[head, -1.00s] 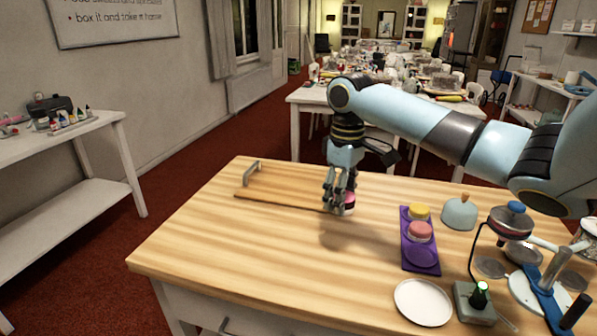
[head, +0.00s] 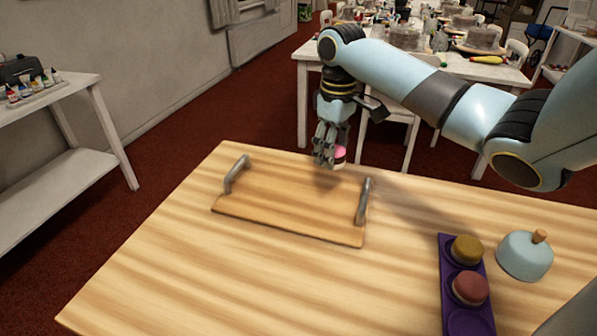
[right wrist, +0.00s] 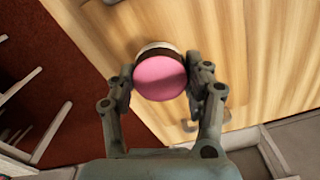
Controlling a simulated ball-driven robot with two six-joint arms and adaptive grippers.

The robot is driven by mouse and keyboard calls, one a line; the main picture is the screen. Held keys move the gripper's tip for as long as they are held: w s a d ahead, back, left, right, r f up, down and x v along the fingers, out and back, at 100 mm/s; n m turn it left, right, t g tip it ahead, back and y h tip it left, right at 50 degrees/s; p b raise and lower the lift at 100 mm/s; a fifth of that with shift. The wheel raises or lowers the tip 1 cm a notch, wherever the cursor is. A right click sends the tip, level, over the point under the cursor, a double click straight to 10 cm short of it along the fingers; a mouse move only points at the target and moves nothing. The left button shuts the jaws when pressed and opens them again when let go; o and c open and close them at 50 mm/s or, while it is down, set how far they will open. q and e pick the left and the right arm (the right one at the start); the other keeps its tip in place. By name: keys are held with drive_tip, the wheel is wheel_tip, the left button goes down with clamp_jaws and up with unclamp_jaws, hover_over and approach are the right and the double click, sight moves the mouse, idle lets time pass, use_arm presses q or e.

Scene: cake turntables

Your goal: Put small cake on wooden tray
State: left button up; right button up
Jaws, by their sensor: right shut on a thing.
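A small cake (head: 340,153) with a pink top is held in my right gripper (head: 328,160), above the far edge of the wooden tray. In the right wrist view, the pink-topped cake (right wrist: 160,77) sits between the two fingers of my right gripper (right wrist: 160,85), which are shut on it. The wooden tray (head: 290,212) has two metal handles, lies on the table and is empty. A purple holder (head: 448,290) at the right carries a yellow-topped cake (head: 467,250) and a reddish-pink cake (head: 470,288). My left gripper is not in view.
A light-blue dome with a wooden knob (head: 524,255) stands right of the purple holder. The wooden table (head: 230,285) is clear in front of the tray. A white shelf (head: 60,130) stands at the left, and a cluttered white table (head: 480,68) stands behind.

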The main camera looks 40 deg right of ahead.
hover_over(298, 191)
wheel_tip(298, 191, down, 4)
drive_tip(key=shift+f+b, duration=0.25)
drive_tip(key=shift+b, duration=0.05)
drive_tip(key=shift+f, duration=2.05)
drive_tip(key=shift+a+f, duration=0.1)
drive_tip(key=o, duration=0.9)
wheel_tip(298, 191, up, 12)
drive_tip(key=shift+r+p, duration=0.15)
drive_tip(key=shift+p, duration=0.15)
